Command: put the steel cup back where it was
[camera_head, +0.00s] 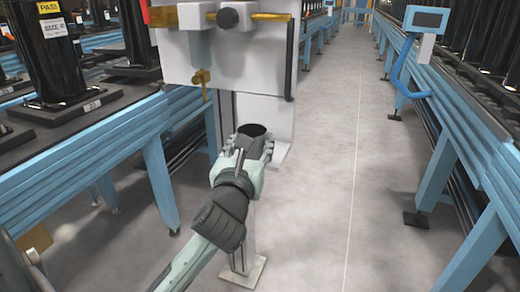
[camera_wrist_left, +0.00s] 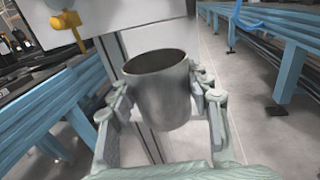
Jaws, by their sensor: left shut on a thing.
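The steel cup (camera_wrist_left: 162,98) is a plain grey open-topped cylinder, upright or nearly so in the left wrist view. My left gripper (camera_wrist_left: 155,100) is shut on it, with a finger on each side. In the head view the cup's dark mouth (camera_head: 252,130) shows between the fingers of my left gripper (camera_head: 255,145), in front of a white panel. The cup's lower part is hidden by the gripper in the head view. I cannot tell from these frames whether its base touches anything. My right gripper is not in view.
A white panel unit (camera_head: 220,50) with yellow bars and a yellow valve (camera_head: 201,80) stands just behind the cup on a post with a foot plate (camera_head: 243,272). Blue conveyor rails (camera_head: 80,150) run on the left, others (camera_head: 450,130) on the right. The grey floor (camera_head: 335,150) between is clear.

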